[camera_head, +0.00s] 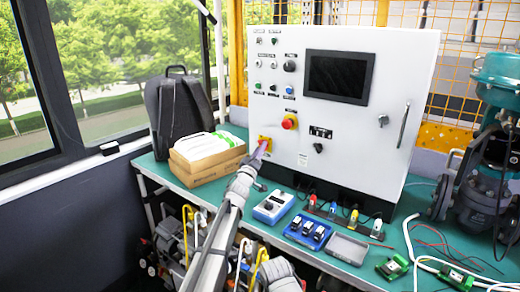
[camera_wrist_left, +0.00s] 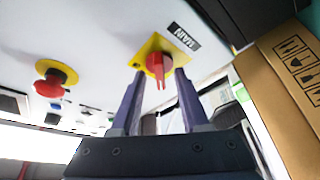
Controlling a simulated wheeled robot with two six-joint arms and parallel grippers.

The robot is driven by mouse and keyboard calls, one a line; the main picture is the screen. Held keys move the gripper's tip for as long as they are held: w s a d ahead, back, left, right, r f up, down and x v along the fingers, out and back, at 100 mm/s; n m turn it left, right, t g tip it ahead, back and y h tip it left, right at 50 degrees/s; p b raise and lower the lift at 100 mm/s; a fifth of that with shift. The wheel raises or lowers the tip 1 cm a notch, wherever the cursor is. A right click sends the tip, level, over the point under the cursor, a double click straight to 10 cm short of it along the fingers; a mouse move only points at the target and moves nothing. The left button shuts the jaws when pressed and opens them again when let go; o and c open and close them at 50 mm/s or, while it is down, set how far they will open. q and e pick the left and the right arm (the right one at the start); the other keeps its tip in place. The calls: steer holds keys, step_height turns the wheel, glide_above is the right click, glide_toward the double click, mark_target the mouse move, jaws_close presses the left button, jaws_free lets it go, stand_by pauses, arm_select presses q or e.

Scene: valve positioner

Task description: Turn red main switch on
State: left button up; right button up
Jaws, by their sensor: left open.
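The red main switch (camera_wrist_left: 158,65) is a rotary handle on a yellow plate (camera_wrist_left: 152,45), with a MAIN label (camera_wrist_left: 184,37) beside it in the wrist view. In the head view the yellow plate (camera_head: 265,141) is low on the left side of the white control cabinet (camera_head: 375,120), and my gripper partly covers the switch. My left gripper (camera_wrist_left: 160,75) is open, its two purple fingers on either side of the red handle; I cannot tell whether they touch it. In the head view the left gripper (camera_head: 258,155) reaches up to the plate.
A red emergency button (camera_head: 289,122) sits close by, up and right of the switch. Cardboard boxes (camera_head: 207,165) and a black backpack (camera_head: 178,105) stand left of the cabinet. A blue-white meter (camera_head: 273,206) and a blue tray (camera_head: 307,232) lie on the green bench in front.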

arm_select(q)
steer(key=shift+w+d, duration=0.1)
steer(key=shift+w, duration=0.15)
steer(key=shift+c, duration=0.2)
jaws_close()
stand_by(0.4)
